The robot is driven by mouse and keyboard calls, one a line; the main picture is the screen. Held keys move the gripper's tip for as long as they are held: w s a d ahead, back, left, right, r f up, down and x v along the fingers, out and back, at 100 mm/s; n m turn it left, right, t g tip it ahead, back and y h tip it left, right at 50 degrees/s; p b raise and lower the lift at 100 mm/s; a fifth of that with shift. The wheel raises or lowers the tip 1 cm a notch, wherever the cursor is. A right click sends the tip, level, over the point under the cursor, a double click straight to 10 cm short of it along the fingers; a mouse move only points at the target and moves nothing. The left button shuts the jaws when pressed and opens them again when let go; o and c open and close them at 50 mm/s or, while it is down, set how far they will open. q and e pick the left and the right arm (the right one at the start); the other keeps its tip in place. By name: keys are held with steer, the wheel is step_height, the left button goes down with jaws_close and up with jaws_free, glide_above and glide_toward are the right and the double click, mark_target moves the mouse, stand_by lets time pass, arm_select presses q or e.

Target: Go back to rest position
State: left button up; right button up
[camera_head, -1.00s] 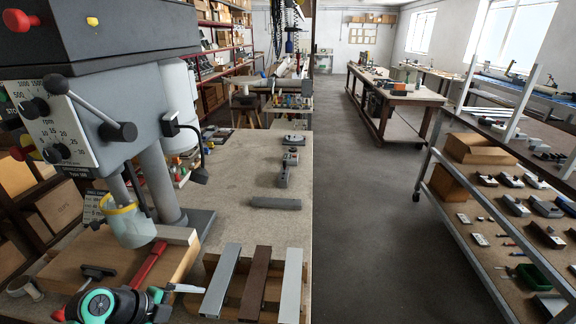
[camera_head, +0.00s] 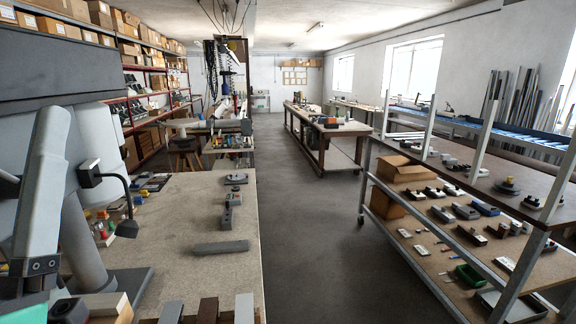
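Neither of my grippers shows in the head view. A light grey link of my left arm rises at the left edge, in front of the drill press (camera_head: 90,240), with a bit of teal at the bottom corner. Three shutter profiles show only their far ends at the bottom edge: a grey one (camera_head: 171,312), a brown one (camera_head: 208,310) and a light grey one (camera_head: 244,308). Their near parts are out of frame. My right arm is not in view.
The workbench (camera_head: 180,215) holds a dark grey bar (camera_head: 221,247) and several small metal blocks behind it. A wheeled shelf cart (camera_head: 440,250) with trays and parts stands at the right. The floor aisle (camera_head: 310,220) between them is clear.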

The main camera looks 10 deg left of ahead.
arm_select(q)
steer(key=d+f+m+h, duration=0.1)
steer(key=d+m+h, duration=0.4)
steer(key=h, duration=0.3)
step_height(320, 180, up, 30)
steer(key=w+d+h+p, duration=0.1)
steer(key=h+p, duration=0.1)
steer(key=p, duration=2.8)
steer(key=shift+f+g, duration=0.15)
steer(key=shift+g, duration=0.15)
